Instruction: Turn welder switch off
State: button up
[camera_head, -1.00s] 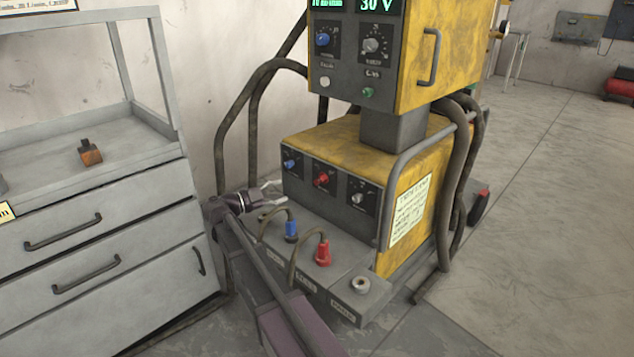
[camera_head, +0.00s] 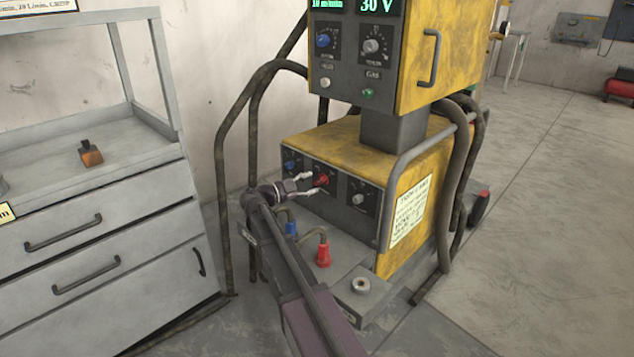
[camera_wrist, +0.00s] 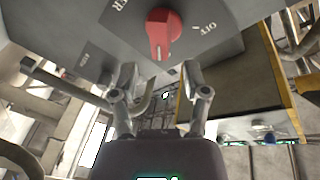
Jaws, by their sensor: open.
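The welder (camera_head: 432,165) is a yellow and dark grey unit, and its lower front panel has three knobs in a row. The middle one is a red switch (camera_head: 322,179), between a blue knob (camera_head: 290,166) and a grey knob (camera_head: 358,198). In the wrist view the red switch (camera_wrist: 163,32) has an OFF label to its right, and its handle points down in the picture. My gripper (camera_head: 307,184) is in front of the lower panel, close to the red switch. In the wrist view my gripper (camera_wrist: 160,78) is open and empty, its fingers apart just short of the switch.
Blue (camera_head: 291,228) and red (camera_head: 323,254) cable plugs stand on the ledge below the panel, under my arm. An upper unit (camera_head: 340,60) with displays overhangs the lower one.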

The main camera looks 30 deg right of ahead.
aim_at(321, 180)
jog(key=shift+w+d, duration=0.15)
jog(key=shift+d, duration=1.55)
